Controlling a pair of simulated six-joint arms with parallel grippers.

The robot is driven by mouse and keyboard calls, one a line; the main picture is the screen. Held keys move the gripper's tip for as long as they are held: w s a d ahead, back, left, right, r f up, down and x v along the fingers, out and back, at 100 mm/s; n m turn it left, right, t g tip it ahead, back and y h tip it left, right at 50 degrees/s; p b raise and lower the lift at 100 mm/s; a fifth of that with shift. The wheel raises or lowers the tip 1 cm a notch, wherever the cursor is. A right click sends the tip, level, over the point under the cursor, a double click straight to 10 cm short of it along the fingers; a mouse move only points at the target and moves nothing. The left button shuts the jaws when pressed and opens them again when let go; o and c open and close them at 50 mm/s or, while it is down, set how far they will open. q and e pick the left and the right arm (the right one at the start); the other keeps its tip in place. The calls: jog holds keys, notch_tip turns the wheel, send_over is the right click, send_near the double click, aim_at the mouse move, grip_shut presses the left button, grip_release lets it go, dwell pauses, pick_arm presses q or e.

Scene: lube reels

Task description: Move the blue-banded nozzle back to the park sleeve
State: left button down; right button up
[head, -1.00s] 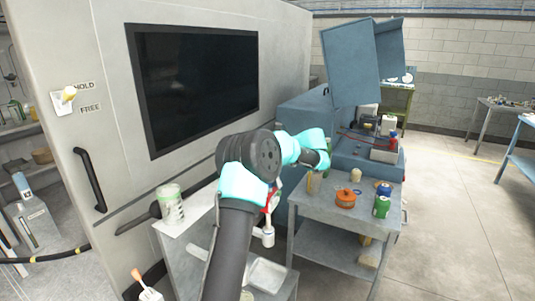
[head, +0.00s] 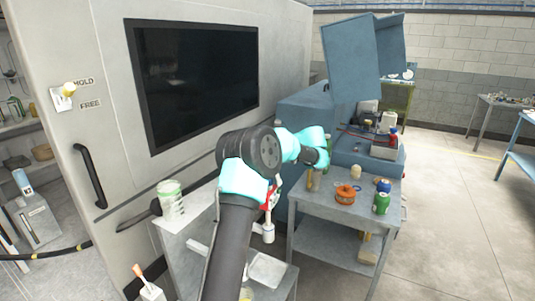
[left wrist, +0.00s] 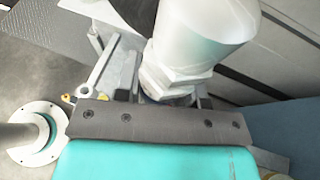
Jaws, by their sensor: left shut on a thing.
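In the left wrist view my left gripper (left wrist: 168,94) is shut on a pale grey nozzle (left wrist: 195,45), a thick cylinder with a hexagonal collar just beyond the jaw. My right gripper is not in view.
The metal cart (head: 310,205) carries an orange pot (head: 345,194), a green can (head: 381,203) and other small things. A large grey cabinet (head: 90,120) rises behind.

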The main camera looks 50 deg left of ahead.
pick_arm(q)
jog(key=shift+f, duration=0.1)
jog(key=c, duration=0.6)
grip_release()
jog(key=v, duration=1.7)
jog(key=shift+w+d, duration=0.1)
jog(key=shift+w, duration=0.1)
